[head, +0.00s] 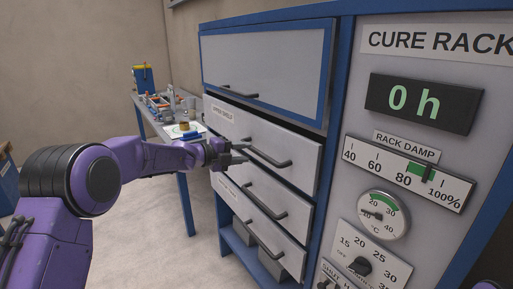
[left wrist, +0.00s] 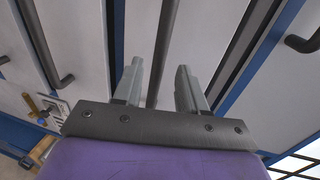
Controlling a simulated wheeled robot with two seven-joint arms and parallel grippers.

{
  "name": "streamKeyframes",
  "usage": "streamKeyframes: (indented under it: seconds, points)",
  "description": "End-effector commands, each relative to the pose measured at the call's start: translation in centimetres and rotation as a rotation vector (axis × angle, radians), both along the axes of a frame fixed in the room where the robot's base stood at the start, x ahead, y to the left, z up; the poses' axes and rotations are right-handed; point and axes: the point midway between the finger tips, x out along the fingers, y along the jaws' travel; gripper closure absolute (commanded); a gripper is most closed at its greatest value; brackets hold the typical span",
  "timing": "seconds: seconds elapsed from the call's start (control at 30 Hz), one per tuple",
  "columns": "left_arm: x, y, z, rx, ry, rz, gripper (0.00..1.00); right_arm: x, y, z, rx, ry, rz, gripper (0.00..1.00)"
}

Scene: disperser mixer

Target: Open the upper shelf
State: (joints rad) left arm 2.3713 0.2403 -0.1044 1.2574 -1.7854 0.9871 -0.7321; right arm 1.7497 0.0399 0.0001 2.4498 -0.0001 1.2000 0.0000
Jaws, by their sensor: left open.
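The upper shelf (head: 285,142) is a grey drawer front in the blue-framed cabinet, with a small label at its upper left. Its dark bar handle (head: 268,158) runs across the front. My left gripper (head: 240,153) is open at the left part of this handle. In the left wrist view, a dark handle bar (left wrist: 165,40) runs between the two spread grey fingers of the left gripper (left wrist: 159,67), with a gap on each side. Whether the bar lies fully between the fingertips in depth is hard to tell. My right gripper is out of view.
A closed panel with a handle (head: 238,93) is above, and more handled drawers (head: 265,197) are below. The control panel (head: 420,120) with dials is on the right. A table (head: 150,118) with small items stands behind my left arm.

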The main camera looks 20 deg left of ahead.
Motion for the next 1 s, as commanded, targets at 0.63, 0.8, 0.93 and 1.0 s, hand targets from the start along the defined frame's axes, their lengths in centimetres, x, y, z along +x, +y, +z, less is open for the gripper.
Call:
streamKeyframes:
  seconds: [0.63, 0.8, 0.93, 1.0]
  points:
    - [4.5, -3.6, -1.2, -0.005, 0.003, 0.001, 0.65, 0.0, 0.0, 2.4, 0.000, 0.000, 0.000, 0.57]
    - [4.5, -3.6, -1.2, -0.005, 0.003, 0.001, 1.00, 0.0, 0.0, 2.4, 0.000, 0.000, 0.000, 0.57]
    - [4.5, -3.6, -1.2, -0.005, 0.003, 0.000, 1.00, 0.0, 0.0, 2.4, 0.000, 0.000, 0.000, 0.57]
    - [4.4, -3.8, -1.3, -0.006, 0.003, -0.003, 1.00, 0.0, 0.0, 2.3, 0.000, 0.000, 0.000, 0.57]
